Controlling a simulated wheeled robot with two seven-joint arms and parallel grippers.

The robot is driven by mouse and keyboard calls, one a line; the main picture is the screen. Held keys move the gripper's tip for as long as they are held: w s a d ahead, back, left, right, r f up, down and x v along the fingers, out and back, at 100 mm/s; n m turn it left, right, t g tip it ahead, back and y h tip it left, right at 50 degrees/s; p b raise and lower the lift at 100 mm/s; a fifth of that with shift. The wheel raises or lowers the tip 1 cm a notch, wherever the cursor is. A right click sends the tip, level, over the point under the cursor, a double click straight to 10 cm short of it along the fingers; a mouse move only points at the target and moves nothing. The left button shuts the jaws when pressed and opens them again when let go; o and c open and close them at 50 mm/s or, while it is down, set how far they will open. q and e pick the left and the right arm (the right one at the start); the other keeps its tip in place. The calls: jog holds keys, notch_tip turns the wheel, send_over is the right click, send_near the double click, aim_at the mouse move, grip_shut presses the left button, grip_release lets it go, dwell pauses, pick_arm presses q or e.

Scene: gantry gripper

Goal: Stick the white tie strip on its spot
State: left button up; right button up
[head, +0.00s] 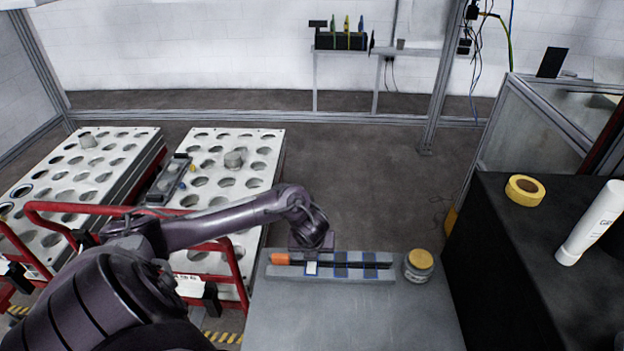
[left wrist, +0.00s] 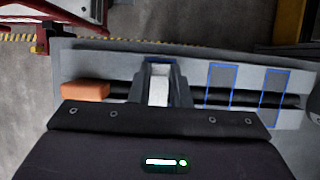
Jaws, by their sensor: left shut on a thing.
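The white tie strip (head: 311,268) is at the left part of a grey fixture, in line with two blue-outlined spots to its right. In the left wrist view the strip (left wrist: 158,90) sits between the fingers of my left gripper (left wrist: 160,92), which is shut on it. It crosses the line of a dark rod or cable along the fixture; I cannot tell whether it touches. The blue-outlined spots show as a nearer one (left wrist: 221,84) and a farther one (left wrist: 274,88). In the head view the gripper (head: 312,250) partly hides the strip's far end. My right gripper is not in view.
An orange block (head: 280,259) lies at the dark rod's left end. A jar with a yellow lid (head: 420,260) stands right of the fixture. The grey tabletop (head: 350,315) in front is clear.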

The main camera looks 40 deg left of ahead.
pick_arm(q)
jog(key=o, duration=0.8)
jog(key=shift+o, duration=0.7)
jog(key=o, duration=0.4)
notch_tip(320, 180, up, 7)
jog(key=p, duration=0.6)
jog(key=shift+p, duration=0.3)
jog(key=shift+c, duration=0.5)
